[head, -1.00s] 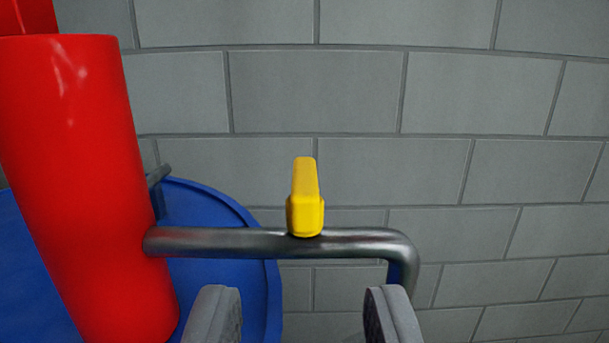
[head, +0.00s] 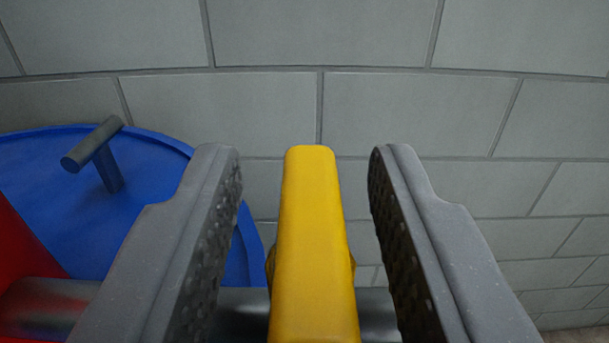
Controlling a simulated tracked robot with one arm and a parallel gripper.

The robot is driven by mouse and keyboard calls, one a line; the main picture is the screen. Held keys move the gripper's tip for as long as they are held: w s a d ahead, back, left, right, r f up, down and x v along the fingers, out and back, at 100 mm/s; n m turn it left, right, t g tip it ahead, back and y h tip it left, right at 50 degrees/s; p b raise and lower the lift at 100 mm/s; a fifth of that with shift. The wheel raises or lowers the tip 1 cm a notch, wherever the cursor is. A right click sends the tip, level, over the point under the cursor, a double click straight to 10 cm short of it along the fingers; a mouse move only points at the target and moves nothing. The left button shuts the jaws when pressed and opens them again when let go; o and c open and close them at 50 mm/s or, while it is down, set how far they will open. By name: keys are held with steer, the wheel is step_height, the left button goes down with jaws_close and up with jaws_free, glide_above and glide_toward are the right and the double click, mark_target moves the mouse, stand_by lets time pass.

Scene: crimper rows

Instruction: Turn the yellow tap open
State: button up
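The yellow tap handle (head: 312,240) stands up in the middle of the head view, mounted on a metal pipe (head: 240,312) that runs left to right below it. My gripper (head: 305,165) is open, with one grey finger on each side of the handle. A gap shows between the handle and each finger, so neither finger touches it. The handle's lower end and much of the pipe are hidden behind the handle and the fingers.
A red cylinder (head: 22,245) is at the lower left edge, where the pipe meets it. A blue round drum top (head: 60,190) with a grey T-shaped fitting (head: 95,145) lies behind on the left. A grey block wall (head: 420,110) fills the background.

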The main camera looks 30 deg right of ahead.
jaws_close()
